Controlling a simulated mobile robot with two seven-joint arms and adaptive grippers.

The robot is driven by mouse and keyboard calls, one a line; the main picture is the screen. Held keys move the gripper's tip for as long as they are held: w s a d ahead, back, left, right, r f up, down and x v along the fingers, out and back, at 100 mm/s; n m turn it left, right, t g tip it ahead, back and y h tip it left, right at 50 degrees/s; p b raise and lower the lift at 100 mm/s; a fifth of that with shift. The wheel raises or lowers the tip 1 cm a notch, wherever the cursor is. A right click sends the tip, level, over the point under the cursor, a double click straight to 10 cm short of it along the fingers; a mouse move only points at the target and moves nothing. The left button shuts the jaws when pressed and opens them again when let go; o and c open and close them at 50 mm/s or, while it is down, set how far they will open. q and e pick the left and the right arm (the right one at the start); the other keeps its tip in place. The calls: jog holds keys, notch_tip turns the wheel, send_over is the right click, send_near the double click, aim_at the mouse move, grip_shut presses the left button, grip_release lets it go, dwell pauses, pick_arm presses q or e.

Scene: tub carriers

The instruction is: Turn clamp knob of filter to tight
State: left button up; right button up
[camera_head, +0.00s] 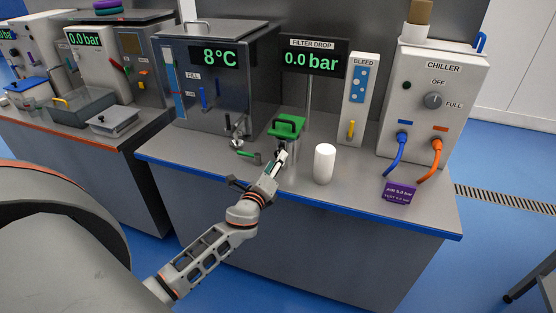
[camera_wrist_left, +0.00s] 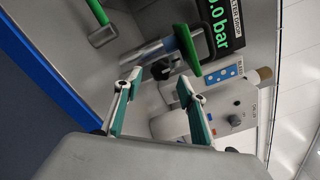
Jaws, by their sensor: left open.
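The filter (camera_head: 288,142) is a metal cylinder with a green handled lid (camera_head: 287,126), standing on the grey bench below the FILTER DROP display. In the left wrist view its silver body (camera_wrist_left: 144,53) and green lid (camera_wrist_left: 187,50) lie tilted. A dark knob (camera_wrist_left: 164,69) sticks out from its side, just beyond my fingertips. My left gripper (camera_head: 279,161) is at the front of the filter and hides part of it in the head view. In the left wrist view the gripper (camera_wrist_left: 158,82) is open, its two fingers apart with nothing seen held between them. My right gripper is not in view.
A white cylinder (camera_head: 324,164) stands close right of the filter. A green-handled valve (camera_head: 247,153) is close on the left, under the 8°C tank (camera_head: 212,88). The chiller (camera_head: 432,103) with blue and orange hoses and a purple sign (camera_head: 398,193) are further right.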

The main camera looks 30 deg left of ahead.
pick_arm(q)
jog(key=v, duration=0.9)
jog(key=shift+s, duration=0.35)
jog(key=shift+d, duration=0.1)
